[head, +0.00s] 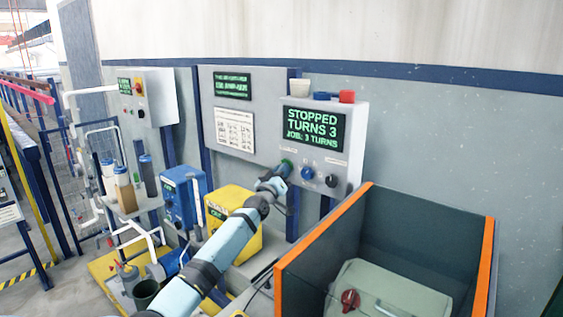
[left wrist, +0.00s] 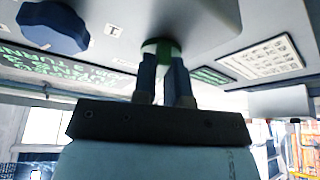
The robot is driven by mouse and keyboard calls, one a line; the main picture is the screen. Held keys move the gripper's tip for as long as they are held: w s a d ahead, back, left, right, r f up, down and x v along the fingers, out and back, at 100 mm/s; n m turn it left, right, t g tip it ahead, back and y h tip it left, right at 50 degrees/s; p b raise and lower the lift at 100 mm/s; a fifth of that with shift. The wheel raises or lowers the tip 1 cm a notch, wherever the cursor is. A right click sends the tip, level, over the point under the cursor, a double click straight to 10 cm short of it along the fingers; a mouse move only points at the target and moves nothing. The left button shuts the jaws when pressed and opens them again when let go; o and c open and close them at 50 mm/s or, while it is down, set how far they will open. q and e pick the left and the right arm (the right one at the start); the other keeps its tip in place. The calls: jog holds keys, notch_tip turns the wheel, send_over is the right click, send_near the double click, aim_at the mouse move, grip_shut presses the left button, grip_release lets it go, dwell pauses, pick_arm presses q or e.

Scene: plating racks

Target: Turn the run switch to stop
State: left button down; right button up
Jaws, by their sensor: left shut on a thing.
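A grey control box (head: 352,124) on the wall carries a screen (head: 312,127) reading "STOPPED TURNS 3 JOB: 3 TURNS". Below the screen are a green knob (head: 287,163), a blue knob (head: 308,173) and a black knob (head: 331,181). Their small labels are too blurred to read, so I cannot tell by label which is the run switch. My left gripper (head: 281,172) is at the green knob, partly covering it. In the left wrist view its fingers (left wrist: 163,68) are shut on the green knob (left wrist: 160,45), with the blue knob (left wrist: 52,25) to the left. My right gripper is not in view.
An orange-edged dark bin (head: 455,235) holding a grey-green case (head: 385,285) with a red knob stands at the lower right. A yellow box (head: 236,203) and a blue box (head: 181,190) stand left of the control box. Small containers sit on top of it.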

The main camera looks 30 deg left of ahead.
pick_arm(q)
jog(key=shift+r+n+g+y+p, duration=0.15)
jog(key=shift+n+y+p, duration=0.2)
jog(key=shift+n+p, duration=0.4)
jog(key=shift+n+g+y+p, duration=0.15)
jog(key=shift+n+y+p, duration=0.25)
jog(key=shift+n, duration=0.55)
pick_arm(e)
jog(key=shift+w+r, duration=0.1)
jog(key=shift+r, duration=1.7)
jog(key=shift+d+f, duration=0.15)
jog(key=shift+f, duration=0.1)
pick_arm(q)
jog(key=c, duration=1.2)
grip_release()
jog(key=shift+o, duration=0.2)
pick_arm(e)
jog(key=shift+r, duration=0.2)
pick_arm(q)
jog(key=b+v, duration=0.1)
jog(key=v, duration=1.2)
jog(key=shift+s+b, duration=0.3)
jog(key=shift+s, duration=0.05)
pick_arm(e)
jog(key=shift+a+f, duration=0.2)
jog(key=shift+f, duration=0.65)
